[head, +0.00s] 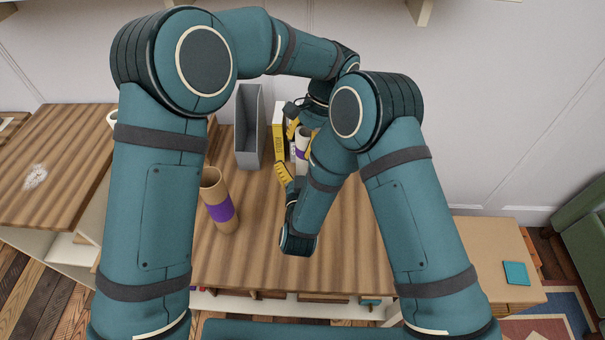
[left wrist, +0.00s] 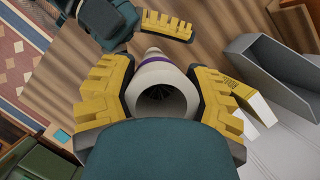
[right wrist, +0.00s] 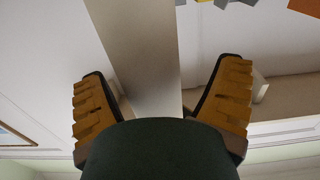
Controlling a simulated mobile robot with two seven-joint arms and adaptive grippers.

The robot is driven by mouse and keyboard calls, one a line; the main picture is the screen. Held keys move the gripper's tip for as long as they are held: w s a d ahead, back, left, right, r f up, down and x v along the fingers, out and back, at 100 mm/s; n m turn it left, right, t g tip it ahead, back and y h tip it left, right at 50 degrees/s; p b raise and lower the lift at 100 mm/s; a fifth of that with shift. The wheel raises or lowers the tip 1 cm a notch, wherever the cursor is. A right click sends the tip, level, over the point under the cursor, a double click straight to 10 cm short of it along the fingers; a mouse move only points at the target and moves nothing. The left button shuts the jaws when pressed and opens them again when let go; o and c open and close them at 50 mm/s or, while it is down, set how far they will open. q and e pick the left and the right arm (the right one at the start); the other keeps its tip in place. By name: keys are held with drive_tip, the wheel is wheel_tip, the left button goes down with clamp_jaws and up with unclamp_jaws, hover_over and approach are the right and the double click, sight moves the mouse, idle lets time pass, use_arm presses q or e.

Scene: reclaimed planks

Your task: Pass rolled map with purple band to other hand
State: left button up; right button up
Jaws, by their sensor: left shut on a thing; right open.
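The white rolled map with a purple band (head: 301,142) is in my left gripper (head: 300,138), above the far part of the desk. In the left wrist view its open hollow end (left wrist: 162,95) faces the camera, between the two yellow fingers of my left gripper (left wrist: 162,98). The purple band shows just beyond that end. My right gripper (head: 284,174) is close by, below the map in the head view, partly hidden by my right forearm. A yellow finger of it also shows beyond the map in the left wrist view. In the right wrist view my right gripper (right wrist: 162,100) is open.
A brown tube with a purple band (head: 218,203) stands on the striped wooden desk (head: 245,265). A grey file holder (head: 247,145) and a yellow-and-white box (head: 279,130) stand behind. A teal pad (head: 516,273) lies on a carton at right. The desk's front middle is clear.

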drive_tip(key=c, duration=1.3)
use_arm(q)
drive_tip(key=o, duration=1.4)
drive_tip(key=shift+c, duration=0.2)
use_arm(e)
drive_tip(key=shift+o, duration=0.2)
